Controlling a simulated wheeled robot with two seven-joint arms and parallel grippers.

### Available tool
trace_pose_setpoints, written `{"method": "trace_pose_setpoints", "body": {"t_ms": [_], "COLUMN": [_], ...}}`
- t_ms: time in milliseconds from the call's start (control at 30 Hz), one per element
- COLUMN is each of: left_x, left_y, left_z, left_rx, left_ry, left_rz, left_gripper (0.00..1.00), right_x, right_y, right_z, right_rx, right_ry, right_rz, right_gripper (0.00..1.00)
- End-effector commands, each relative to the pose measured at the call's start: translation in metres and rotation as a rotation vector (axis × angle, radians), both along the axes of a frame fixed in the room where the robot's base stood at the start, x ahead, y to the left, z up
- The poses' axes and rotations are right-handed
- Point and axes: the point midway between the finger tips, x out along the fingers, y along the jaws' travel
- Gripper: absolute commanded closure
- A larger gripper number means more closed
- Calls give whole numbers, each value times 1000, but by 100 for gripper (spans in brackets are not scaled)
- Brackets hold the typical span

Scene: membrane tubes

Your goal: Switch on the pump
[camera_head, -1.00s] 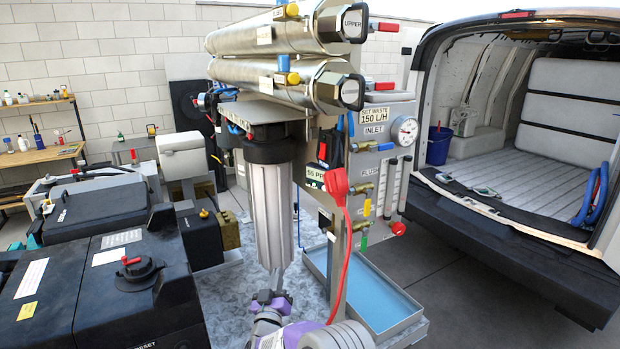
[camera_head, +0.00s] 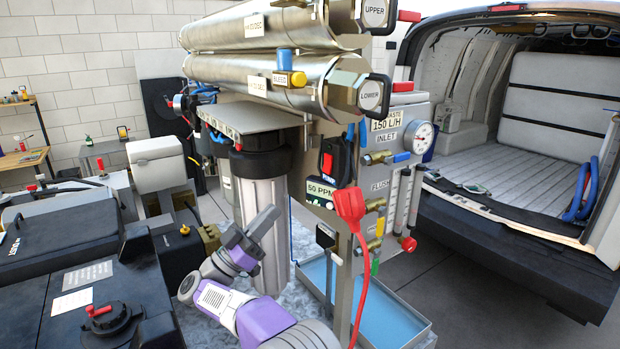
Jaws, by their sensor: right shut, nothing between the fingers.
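No pump label is legible on the box. My right gripper (camera_head: 268,217) is shut and empty, at the end of my purple and grey arm. In the picture it lies in front of the clear filter housing (camera_head: 245,205), below and left of the switch, and appears apart from it. My left gripper is out of view.
A red connector (camera_head: 350,204) with a hanging red cable is just below right of the switch. Steel membrane tubes (camera_head: 250,80) run above. Valves and a gauge (camera_head: 420,138) are to the right. A blue tray (camera_head: 385,318) lies below. A black case (camera_head: 90,310) fills the lower left.

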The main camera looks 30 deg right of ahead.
Motion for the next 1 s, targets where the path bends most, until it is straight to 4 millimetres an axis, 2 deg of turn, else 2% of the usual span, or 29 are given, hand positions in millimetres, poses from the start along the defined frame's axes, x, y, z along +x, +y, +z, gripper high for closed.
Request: {"method": "trace_pose_setpoints", "body": {"t_ms": [267,700,833,1000], "left_x": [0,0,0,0], "left_y": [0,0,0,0], "left_z": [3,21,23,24], "left_rx": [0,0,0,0], "left_ry": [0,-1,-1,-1], "left_rz": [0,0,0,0], "left_gripper": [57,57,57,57], "right_x": [1,6,8,9], "right_y": [-10,-80,-100,-115], "right_z": [8,63,60,57], "right_rx": [0,-1,-1,-1], "right_ry": [0,0,4,3], "right_rz": [0,-1,-2,0], "right_gripper": [100,100,100,100]}}
